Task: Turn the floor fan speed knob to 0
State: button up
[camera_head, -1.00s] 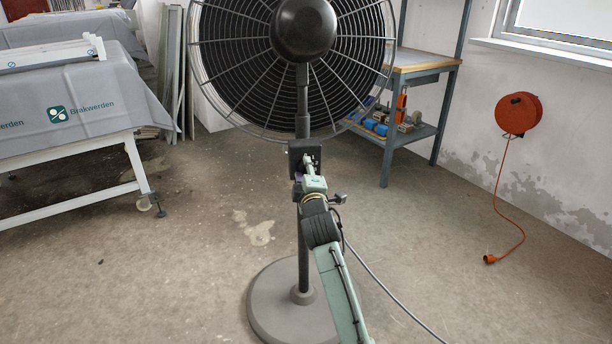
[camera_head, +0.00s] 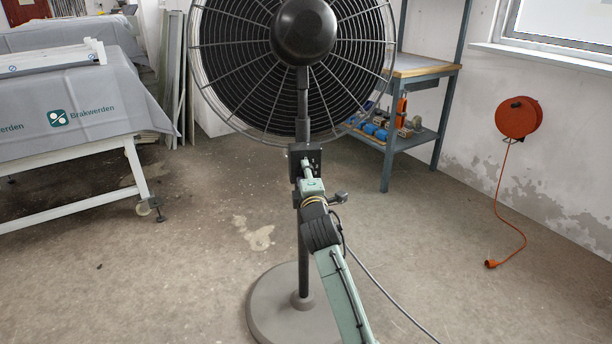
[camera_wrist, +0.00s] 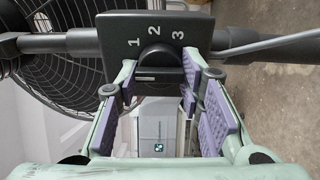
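The floor fan (camera_head: 302,30) stands upright on a round grey base, with its dark control box (camera_head: 297,160) on the pole below the fan head. The wrist view shows the box's panel (camera_wrist: 112,30) with the white numbers 1, 2 and 3. The dark speed knob (camera_wrist: 157,54) sits below the numbers. I see no 0, and the knob's setting is unclear. My gripper (camera_wrist: 160,84) is open, with its purple-padded fingers apart at either side of the knob's lower part. I cannot tell whether they touch it. In the head view my gripper (camera_head: 308,170) is small, at the box.
A grey cable (camera_head: 385,292) runs across the floor to the right. A workbench (camera_head: 420,70) with a lower shelf stands behind the fan. A covered table (camera_head: 85,90) is at the left and an orange cable reel (camera_head: 518,117) hangs at the right. The floor around the fan is largely clear.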

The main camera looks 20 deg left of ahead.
jog(key=o, duration=0.4)
jog(key=v, duration=1.2)
